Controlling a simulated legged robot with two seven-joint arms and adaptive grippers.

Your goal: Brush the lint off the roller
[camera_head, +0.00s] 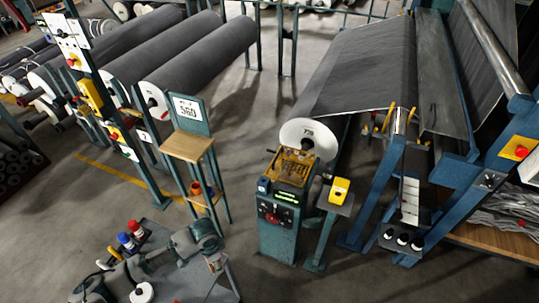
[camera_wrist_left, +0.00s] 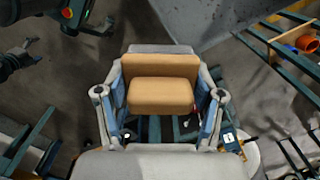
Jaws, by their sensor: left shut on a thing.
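My left gripper (camera_wrist_left: 160,100) shows in the wrist view with its two jointed grey-blue fingers shut on a tan block-shaped thing (camera_wrist_left: 160,95), likely the brush. Its bristles cannot be made out. I cannot pick out this gripper for certain in the head view. At the upper right of the head view, a shiny metal roller (camera_head: 488,42) runs along the blue machine frame, by wide grey fabric. I cannot tell for sure that it is the roller of the task. No lint can be told at this size. My right gripper is not clearly seen.
A green console (camera_head: 279,225) with a yellow-brown top stands mid-floor, a yellow switch box (camera_head: 340,190) beside it. A wooden-topped stand (camera_head: 188,147) is left of it. Large grey rolls (camera_head: 203,68) lie at upper left.

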